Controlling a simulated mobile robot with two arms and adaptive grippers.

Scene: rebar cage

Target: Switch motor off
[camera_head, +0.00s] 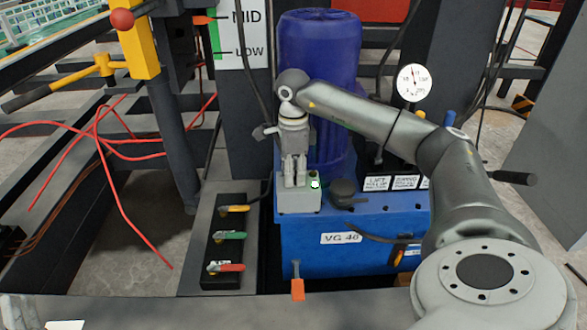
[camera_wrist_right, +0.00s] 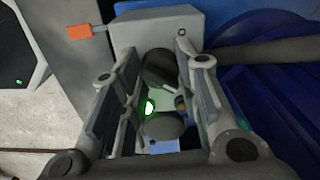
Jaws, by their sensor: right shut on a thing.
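A small grey switch box (camera_head: 300,205) sits on top of the blue power unit, in front of the dark blue motor (camera_head: 318,70). A green light (camera_head: 315,184) glows on its top face. My right gripper (camera_head: 296,182) points down onto this top, left of the light. In the right wrist view the box (camera_wrist_right: 200,22) lies beyond the fingers. My right gripper (camera_wrist_right: 160,75) has its fingers either side of a dark rounded knob (camera_wrist_right: 158,66), shut on it; the fingers partly hide it. The green light (camera_wrist_right: 149,107) also shows between the fingers. My left gripper is not in view.
The blue power unit (camera_head: 350,255) has a dark cap (camera_head: 343,190) right of the box and a white gauge (camera_head: 414,82) behind. A black valve block (camera_head: 227,250) with yellow, green and red levers stands at left. Red cables (camera_head: 110,155) hang farther left.

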